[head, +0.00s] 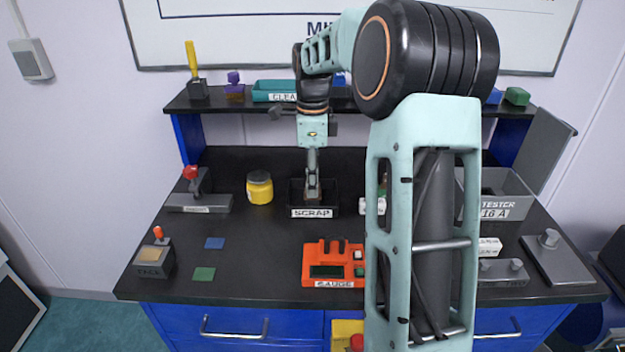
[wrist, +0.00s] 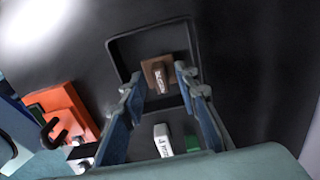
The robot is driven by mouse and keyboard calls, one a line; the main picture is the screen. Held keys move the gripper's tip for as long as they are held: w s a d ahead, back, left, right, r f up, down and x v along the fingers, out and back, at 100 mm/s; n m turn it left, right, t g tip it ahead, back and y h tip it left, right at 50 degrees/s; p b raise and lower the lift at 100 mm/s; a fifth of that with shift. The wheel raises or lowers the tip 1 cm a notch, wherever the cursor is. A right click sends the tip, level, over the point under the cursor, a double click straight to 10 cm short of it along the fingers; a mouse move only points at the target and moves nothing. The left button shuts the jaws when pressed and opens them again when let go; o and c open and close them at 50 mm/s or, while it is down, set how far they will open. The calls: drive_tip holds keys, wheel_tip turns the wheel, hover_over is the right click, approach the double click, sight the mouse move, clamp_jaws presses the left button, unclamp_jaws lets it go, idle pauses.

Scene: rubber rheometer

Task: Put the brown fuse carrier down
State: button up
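The brown fuse carrier (wrist: 148,71), with a white label on it, sits inside the dark scrap bin in the wrist view. In the head view the scrap bin (head: 331,197) is a black open box labelled SCRAP near the middle of the bench; its rim also shows in the wrist view (wrist: 113,48). My gripper (head: 312,192) points straight down into the bin. In the wrist view my gripper (wrist: 160,76) is open, with its fingertips on either side of the carrier and its label clear of both fingers. Whether a finger touches the carrier's edge is hard to tell.
A small white labelled block (wrist: 162,143) and a green block (wrist: 198,140) are beside the bin. A yellow jar (head: 259,190) stands left of it and the orange gauge (head: 334,282) in front. The grey tester (head: 508,190) is at right.

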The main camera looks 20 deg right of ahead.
wheel_tip(320, 180, up, 12)
drive_tip(key=p, duration=0.1)
drive_tip(key=shift+r, duration=0.15)
idle(0.4)
idle(0.3)
